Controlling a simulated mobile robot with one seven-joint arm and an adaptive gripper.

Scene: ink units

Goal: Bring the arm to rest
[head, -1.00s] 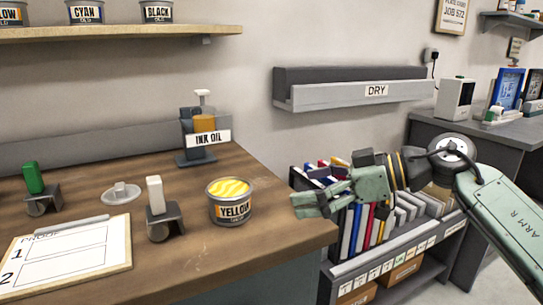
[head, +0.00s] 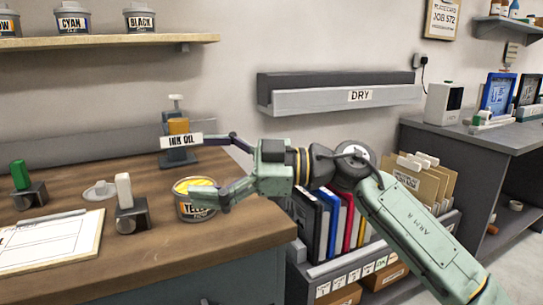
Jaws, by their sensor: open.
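My arm (head: 412,232) reaches in from the lower right in the head view. My gripper (head: 207,172) is open, its two fingers spread wide and pointing left over the right end of the wooden bench (head: 150,258). The lower finger crosses in front of the yellow ink tin (head: 188,184) and hides part of its label. The upper finger ends near the ink oil bottle (head: 178,126) and its sign. I see nothing held between the fingers. Whether the fingers touch the tin or the bottle, I cannot tell.
Two stamps with green (head: 20,175) and white (head: 124,190) handles stand left on the bench, by a proof board (head: 50,243). A binder shelf (head: 345,270) stands below my arm. A grey DRY rack (head: 340,98) hangs on the wall. A grey counter (head: 480,140) stands at right.

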